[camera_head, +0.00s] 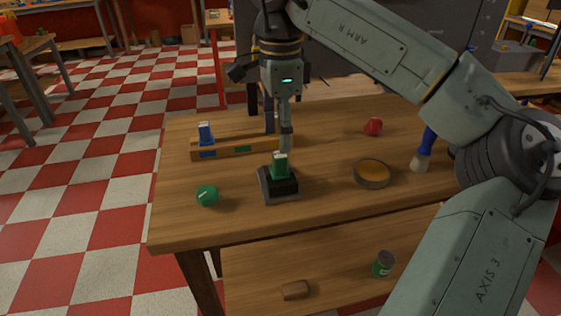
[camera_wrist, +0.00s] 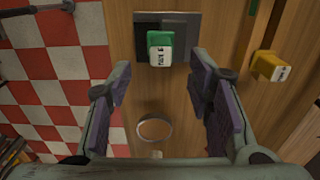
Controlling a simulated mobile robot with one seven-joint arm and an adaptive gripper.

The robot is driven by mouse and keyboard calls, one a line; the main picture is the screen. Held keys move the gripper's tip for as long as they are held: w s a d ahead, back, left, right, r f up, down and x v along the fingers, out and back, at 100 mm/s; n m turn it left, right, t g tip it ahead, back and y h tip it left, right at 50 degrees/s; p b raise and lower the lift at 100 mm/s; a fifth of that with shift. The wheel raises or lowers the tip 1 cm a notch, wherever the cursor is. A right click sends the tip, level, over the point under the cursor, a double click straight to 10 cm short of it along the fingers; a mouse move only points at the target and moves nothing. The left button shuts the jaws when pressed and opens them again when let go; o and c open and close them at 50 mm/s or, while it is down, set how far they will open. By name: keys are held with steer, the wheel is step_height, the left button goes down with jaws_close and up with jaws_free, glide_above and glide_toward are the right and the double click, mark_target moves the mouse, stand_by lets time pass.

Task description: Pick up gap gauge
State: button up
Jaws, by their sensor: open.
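A green block with a white label (camera_wrist: 160,52) stands in a black stand (camera_head: 280,187) near the front of the table; it also shows in the head view (camera_head: 280,170). Its lettering is too small to read surely. My gripper (camera_head: 286,150) points down just above it, open and empty. In the wrist view the open fingers (camera_wrist: 160,72) lie either side, with the block just beyond the tips. A blue block (camera_head: 206,134) and a yellow block (camera_wrist: 270,66) stand on a wooden rail (camera_head: 222,148) behind. I cannot tell which labelled block is named gap gauge.
A green round object (camera_head: 207,195) lies left of the stand. A shallow round dish (camera_head: 371,174), a blue-handled brush (camera_head: 423,150) and a red object (camera_head: 373,127) are to the right. A can (camera_head: 383,263) and brown block (camera_head: 295,290) sit on the lower shelf.

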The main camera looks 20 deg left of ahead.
mark_target(280, 156)
steer(key=shift+a+f+p, duration=0.1)
steer(key=shift+f+p, duration=0.55)
steer(key=shift+f, duration=2.45)
steer(key=shift+c, duration=0.4)
jaws_close()
